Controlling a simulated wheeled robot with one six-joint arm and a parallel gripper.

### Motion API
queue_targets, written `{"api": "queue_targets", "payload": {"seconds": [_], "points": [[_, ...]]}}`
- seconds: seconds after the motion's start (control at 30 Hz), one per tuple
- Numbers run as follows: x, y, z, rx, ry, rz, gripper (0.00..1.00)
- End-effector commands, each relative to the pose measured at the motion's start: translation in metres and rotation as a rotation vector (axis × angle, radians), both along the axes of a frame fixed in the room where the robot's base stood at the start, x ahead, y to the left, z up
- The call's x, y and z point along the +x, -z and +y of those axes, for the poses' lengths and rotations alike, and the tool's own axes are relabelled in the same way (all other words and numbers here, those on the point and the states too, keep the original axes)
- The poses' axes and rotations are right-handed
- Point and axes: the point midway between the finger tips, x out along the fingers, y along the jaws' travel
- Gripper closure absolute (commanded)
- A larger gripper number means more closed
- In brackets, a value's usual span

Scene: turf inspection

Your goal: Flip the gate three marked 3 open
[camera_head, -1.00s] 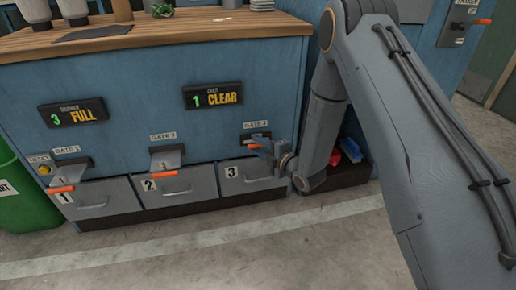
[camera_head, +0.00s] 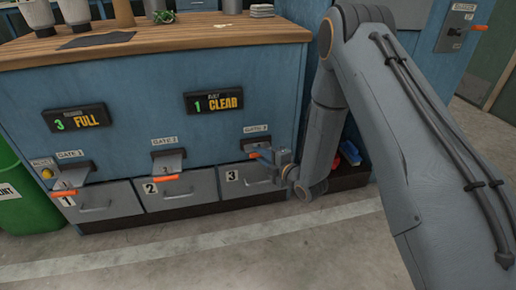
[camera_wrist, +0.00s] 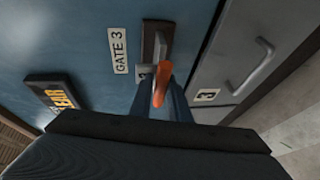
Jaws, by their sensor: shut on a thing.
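Gate three is a dark metal slot and flap (camera_wrist: 155,42) in the blue cabinet front, beside the GATE 3 label (camera_wrist: 119,50). In the head view gate three (camera_head: 254,144) is above the drawer marked 3 (camera_head: 249,179). Its orange handle (camera_wrist: 160,84) sits between the fingers of my gripper (camera_wrist: 166,88), which is shut on it. In the head view my gripper (camera_head: 265,158) is at the gate from the right and partly covers it. A small orange tip shows there. How far the flap is turned is hard to tell.
Gate 1 (camera_head: 73,179) and gate 2 (camera_head: 167,165) have flaps standing out with orange handles. Drawer handles lie just below the gates. Signs read "3 FULL" (camera_head: 76,118) and "1 CLEAR" (camera_head: 212,102). Red and blue items (camera_head: 349,153) are right of my gripper. The floor in front is clear.

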Motion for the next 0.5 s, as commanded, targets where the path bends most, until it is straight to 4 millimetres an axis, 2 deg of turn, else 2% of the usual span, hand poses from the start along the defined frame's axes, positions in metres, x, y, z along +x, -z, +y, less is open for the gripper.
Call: {"api": "queue_targets", "payload": {"seconds": [0.03,0.2,0.33,0.5], "points": [[-0.015,0.001,-0.004,-0.004,0.001,0.016,1.00],[-0.042,0.002,-0.012,-0.005,0.001,0.015,1.00],[-0.053,0.003,-0.015,-0.004,0.002,0.015,1.00],[-0.057,0.005,-0.017,-0.005,0.002,0.015,1.00]]}}
